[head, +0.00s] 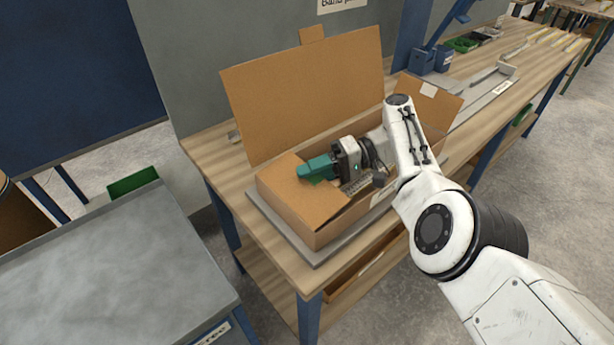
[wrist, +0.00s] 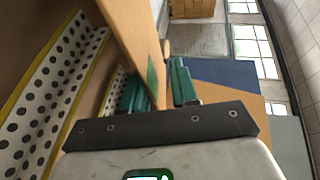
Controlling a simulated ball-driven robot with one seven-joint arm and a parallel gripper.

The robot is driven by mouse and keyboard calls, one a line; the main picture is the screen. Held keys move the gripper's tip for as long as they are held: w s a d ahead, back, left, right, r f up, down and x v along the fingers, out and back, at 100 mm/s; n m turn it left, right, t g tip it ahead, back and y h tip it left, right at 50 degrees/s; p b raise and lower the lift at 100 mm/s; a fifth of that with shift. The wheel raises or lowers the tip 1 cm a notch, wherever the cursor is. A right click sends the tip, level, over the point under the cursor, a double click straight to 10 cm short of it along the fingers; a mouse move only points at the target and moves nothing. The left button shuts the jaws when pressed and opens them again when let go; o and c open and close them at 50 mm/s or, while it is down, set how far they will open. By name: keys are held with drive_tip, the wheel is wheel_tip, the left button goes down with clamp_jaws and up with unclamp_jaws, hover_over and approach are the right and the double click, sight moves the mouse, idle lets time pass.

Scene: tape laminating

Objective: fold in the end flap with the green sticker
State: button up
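An open cardboard box (head: 335,232) sits on the bench. Its left end flap (head: 303,195) leans inward over the left part of the box. My gripper (head: 303,171) reaches in from the right, low over the box, with its teal fingertips at that flap. In the wrist view a cardboard flap (wrist: 136,28) seen nearly edge-on, with a green sticker (wrist: 152,80), runs between the two fingers of my gripper (wrist: 160,85). The fingers are apart, with a narrow gap between the flap and the right finger. The sticker does not show in the head view.
The large lid (head: 305,95) stands upright behind the box. The right end flap, with a white sticker (head: 428,90), stands out beyond my arm. A white dotted item with yellow edges (wrist: 45,95) shows in the wrist view. A grey-topped table (head: 110,265) stands at left.

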drive_tip(key=b+v, duration=0.1)
drive_tip(key=v, duration=0.1)
drive_tip(key=b+v, duration=0.4)
drive_tip(key=shift+w+d+f, duration=0.1)
drive_tip(key=shift+d+f, duration=0.15)
drive_tip(key=shift+d, duration=0.15)
drive_tip(key=b+v, duration=0.2)
drive_tip(key=b, duration=0.2)
drive_tip(key=shift+d+r, duration=0.1)
drive_tip(key=shift+r, duration=0.1)
drive_tip(key=shift+w+d+r+b, duration=0.1)
drive_tip(key=shift+d+r+b, duration=0.1)
drive_tip(key=shift+d+b, duration=0.1)
